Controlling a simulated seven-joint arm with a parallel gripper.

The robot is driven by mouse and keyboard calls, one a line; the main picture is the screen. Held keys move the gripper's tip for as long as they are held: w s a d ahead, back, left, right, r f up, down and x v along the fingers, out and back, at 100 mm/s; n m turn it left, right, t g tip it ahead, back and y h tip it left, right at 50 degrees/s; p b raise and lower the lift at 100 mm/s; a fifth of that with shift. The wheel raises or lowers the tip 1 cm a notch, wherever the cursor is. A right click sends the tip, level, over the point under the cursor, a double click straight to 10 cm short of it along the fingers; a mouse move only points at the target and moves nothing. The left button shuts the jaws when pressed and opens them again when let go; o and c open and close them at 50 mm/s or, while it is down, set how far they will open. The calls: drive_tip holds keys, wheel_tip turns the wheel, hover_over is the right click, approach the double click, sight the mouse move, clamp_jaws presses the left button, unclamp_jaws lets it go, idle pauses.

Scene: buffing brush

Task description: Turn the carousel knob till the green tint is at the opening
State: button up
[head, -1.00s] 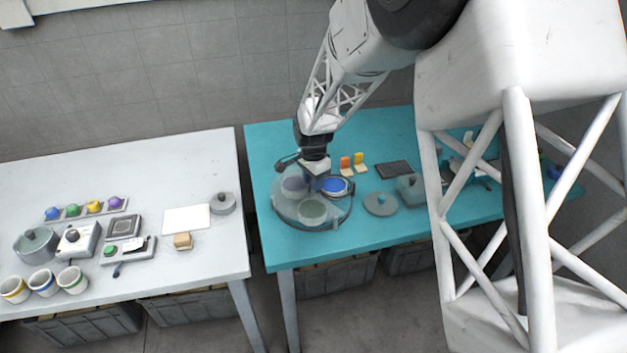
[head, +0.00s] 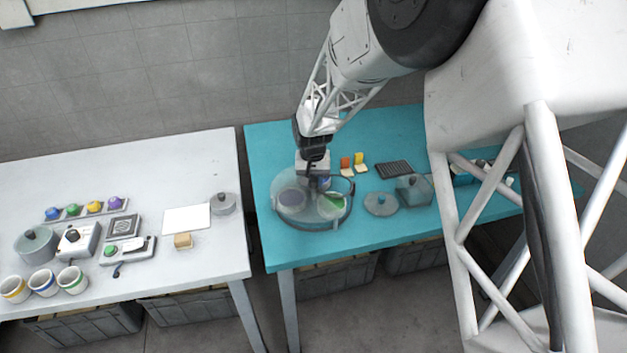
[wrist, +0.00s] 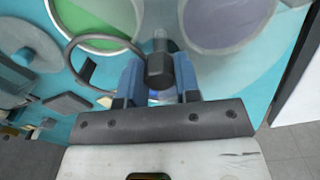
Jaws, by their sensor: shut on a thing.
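The round grey carousel (head: 312,222) stands on the teal table, under a translucent cover. Its green tint (head: 334,204) lies at the right front and looks bright on its right part, duller on its left. In the wrist view the green tint (wrist: 92,20) shows vivid at the upper left. The purple tint (head: 291,199) is dulled under the cover at the left. The blue tint (head: 325,182) is mostly hidden behind my gripper (head: 314,180). In the wrist view my gripper (wrist: 159,82) is shut on the dark carousel knob (wrist: 160,70), between its blue fingers.
A grey lid (head: 381,204) and a grey lidded box (head: 413,190) stand right of the carousel. Small orange and yellow pieces (head: 353,163) and a dark pad (head: 394,168) lie behind. A white table (head: 205,250) with cups and devices is at the left.

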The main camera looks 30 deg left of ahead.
sight(313, 179)
drive_tip(key=n, duration=0.5)
drive_tip(key=shift+n, duration=0.3)
drive_tip(key=n, duration=0.5)
drive_tip(key=o, duration=0.9)
drive_tip(key=shift+s+r, duration=0.1)
drive_tip(key=shift+r, duration=3.8)
